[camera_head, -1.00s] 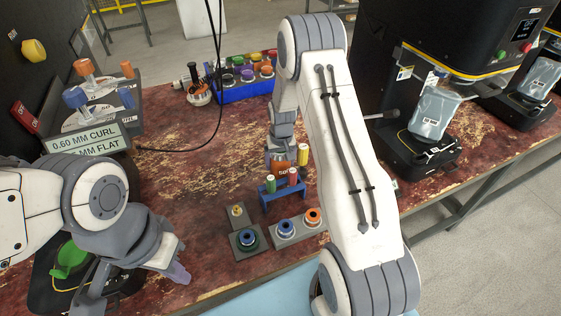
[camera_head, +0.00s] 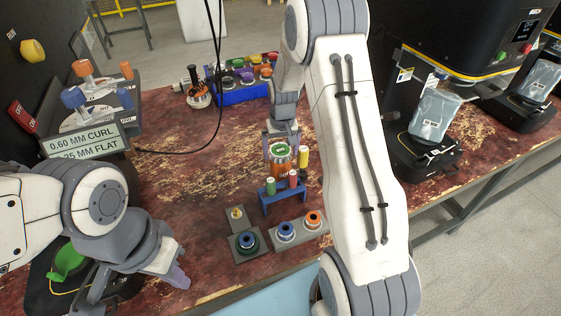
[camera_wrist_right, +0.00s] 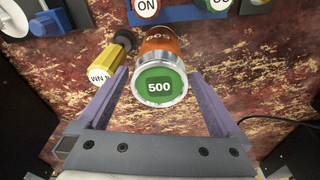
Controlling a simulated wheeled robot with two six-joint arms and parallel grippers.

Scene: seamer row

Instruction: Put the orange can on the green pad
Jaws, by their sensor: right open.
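The orange can (camera_head: 280,167) stands on the worn red table behind a small blue rack. Its silver-rimmed top carries a green label reading 500 in the right wrist view (camera_wrist_right: 160,84). My right gripper (camera_wrist_right: 160,76) is open, with its two purple fingers on either side of the can and visible gaps between. In the head view the right gripper (camera_head: 281,135) is just behind the can. A green flat piece (camera_head: 66,262) lies on a black base at the left, partly hidden by my left arm; I cannot tell if it is the pad. My left gripper (camera_head: 172,276) is at the lower left, away from the can.
The blue rack (camera_head: 283,197) holds small coloured cylinders, close in front of the can. A yellow cylinder (camera_wrist_right: 104,65) stands beside it. Grey blocks (camera_head: 285,233) with ringed pieces are nearer. A blue crate (camera_head: 240,92) is behind. A black machine (camera_head: 430,150) stands right.

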